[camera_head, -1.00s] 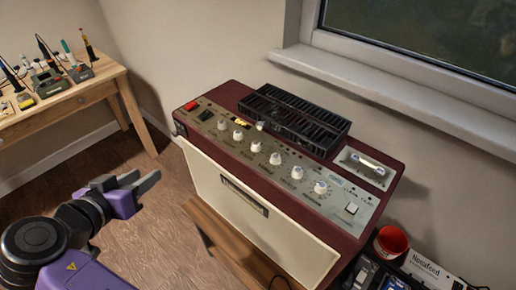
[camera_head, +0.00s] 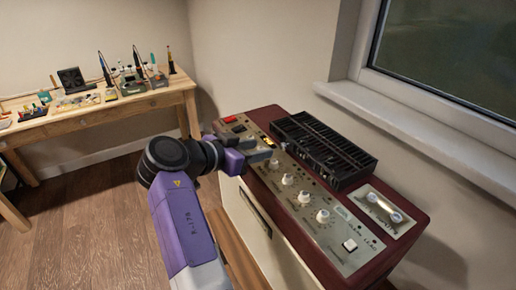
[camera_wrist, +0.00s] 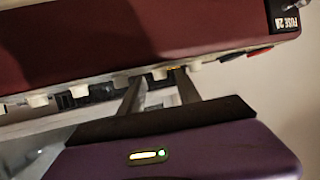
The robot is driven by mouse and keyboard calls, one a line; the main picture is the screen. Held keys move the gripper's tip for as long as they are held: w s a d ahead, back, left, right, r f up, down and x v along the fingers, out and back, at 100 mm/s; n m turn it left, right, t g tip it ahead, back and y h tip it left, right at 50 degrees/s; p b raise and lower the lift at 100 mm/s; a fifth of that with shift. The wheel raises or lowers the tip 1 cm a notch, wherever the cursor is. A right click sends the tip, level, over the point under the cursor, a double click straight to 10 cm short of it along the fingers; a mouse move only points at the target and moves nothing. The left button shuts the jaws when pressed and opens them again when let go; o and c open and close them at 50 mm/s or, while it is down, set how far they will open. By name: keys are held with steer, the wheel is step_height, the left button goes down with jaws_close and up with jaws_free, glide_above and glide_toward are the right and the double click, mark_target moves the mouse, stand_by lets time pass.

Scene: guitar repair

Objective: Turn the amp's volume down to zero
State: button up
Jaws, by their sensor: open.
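The amp (camera_head: 420,212) is a dark red cabinet with a metal control panel (camera_head: 331,238) and a row of white knobs. Several knobs show clear of my gripper, such as one white knob (camera_head: 304,197); the knobs nearer the red switch are hidden behind it. The labels are too small to read, so I cannot tell which knob is volume. My gripper (camera_head: 266,151) is open over the panel's left part. In the wrist view its two fingers (camera_wrist: 158,82) are apart, pointing at the knob row, with a white knob (camera_wrist: 160,74) seen between the tips; contact cannot be told.
A black slatted box (camera_head: 325,150) lies on top of the amp behind the panel. A red switch (camera_head: 230,119) is at the panel's left end. The window sill (camera_head: 400,118) runs behind. A wooden workbench (camera_head: 60,135) with tools stands at the back left.

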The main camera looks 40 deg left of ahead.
steer(key=shift+w+f, duration=0.1)
steer(key=shift+w, duration=0.1)
jaws_close()
stand_by(0.3)
